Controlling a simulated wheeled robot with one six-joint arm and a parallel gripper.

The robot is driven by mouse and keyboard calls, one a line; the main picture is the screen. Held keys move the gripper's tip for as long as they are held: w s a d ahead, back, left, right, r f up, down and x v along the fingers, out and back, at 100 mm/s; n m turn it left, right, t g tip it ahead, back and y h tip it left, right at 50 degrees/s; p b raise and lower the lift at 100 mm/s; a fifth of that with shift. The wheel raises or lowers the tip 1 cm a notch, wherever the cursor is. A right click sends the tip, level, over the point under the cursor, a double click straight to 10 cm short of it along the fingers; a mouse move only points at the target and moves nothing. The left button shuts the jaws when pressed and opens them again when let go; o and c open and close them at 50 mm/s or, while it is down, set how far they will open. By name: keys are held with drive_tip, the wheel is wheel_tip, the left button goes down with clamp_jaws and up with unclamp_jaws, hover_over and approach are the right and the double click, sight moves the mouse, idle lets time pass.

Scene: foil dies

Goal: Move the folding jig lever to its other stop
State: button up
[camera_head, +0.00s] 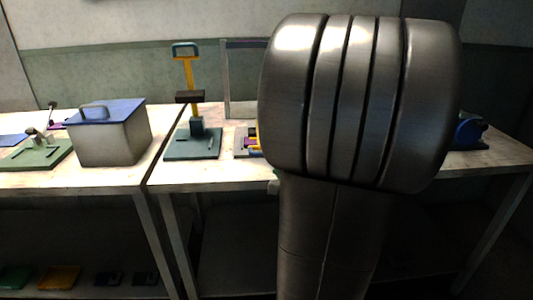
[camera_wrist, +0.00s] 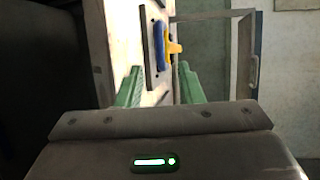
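A small fixture with a thin lever tipped by a dark knob (camera_head: 52,104) stands on a green base plate (camera_head: 38,155) at the far left; it may be the folding jig, but I cannot tell for sure. A second fixture has a yellow upright arm (camera_head: 189,72) with a green loop handle, on a green plate (camera_head: 196,144). In the wrist view, the green fingers of my gripper (camera_wrist: 160,88) stand apart with nothing held between them. Beyond them are a blue bar (camera_wrist: 161,45) and a yellow piece (camera_wrist: 173,47). My arm hides the gripper in the head view.
A grey box with a blue lid (camera_head: 108,135) stands left of the yellow-armed fixture. A blue round device (camera_head: 468,132) is at the right. A grey open frame (camera_wrist: 244,55) shows in the wrist view. Small coloured items (camera_head: 60,277) lie on the lower shelf.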

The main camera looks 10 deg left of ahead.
drive_tip(key=x, duration=1)
drive_tip(key=shift+w+a+f, duration=0.1)
drive_tip(key=shift+w+a, duration=0.2)
drive_tip(key=shift+c, duration=0.2)
drive_tip(key=shift+f, duration=0.1)
clamp_jaws()
